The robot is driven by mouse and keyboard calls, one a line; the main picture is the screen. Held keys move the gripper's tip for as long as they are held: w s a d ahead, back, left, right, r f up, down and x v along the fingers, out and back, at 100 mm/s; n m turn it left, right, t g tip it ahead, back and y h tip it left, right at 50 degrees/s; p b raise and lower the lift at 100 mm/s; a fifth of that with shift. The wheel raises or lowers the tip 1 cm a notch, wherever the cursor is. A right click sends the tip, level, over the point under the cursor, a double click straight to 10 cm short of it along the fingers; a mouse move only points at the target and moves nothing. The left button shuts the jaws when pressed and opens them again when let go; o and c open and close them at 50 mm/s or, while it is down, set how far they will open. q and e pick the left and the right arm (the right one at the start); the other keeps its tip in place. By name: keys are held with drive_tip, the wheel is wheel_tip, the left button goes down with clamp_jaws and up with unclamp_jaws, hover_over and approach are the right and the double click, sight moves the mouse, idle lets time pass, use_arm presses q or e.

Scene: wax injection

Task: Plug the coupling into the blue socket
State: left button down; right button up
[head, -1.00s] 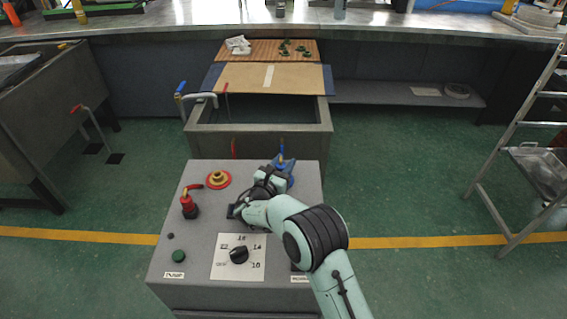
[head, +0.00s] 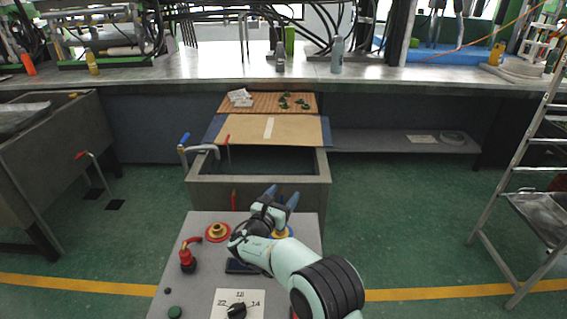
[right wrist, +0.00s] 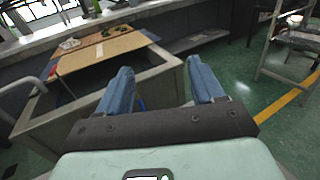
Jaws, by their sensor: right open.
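The blue socket (head: 289,234), a yellow fitting with a blue rim, sits at the console's back right, mostly hidden behind my right gripper and wrist. My right gripper (head: 281,197) is open above the socket area, its blue fingers pointing away toward the tank. The right wrist view shows the two fingers (right wrist: 158,90) wide apart with nothing held; a small blue piece shows beside the left finger, too little to identify. A red coupling (head: 187,260) with an elbow top stands upright at the console's left. No blue coupling is clearly visible. My left gripper is out of view.
The red socket (head: 217,232) is at the console's back left. The grey console (head: 190,295) has a black dial (head: 237,311) and green button (head: 175,312). An open tank (head: 310,184) stands just behind. A ladder (head: 510,190) is at right.

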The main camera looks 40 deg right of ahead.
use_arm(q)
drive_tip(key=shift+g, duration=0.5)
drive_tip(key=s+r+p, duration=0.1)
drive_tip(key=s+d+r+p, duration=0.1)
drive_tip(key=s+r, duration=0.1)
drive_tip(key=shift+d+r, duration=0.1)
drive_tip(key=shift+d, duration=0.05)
use_arm(e)
wheel_tip(320, 180, up, 11)
drive_tip(key=shift+r, duration=0.15)
drive_tip(key=shift+r, duration=0.1)
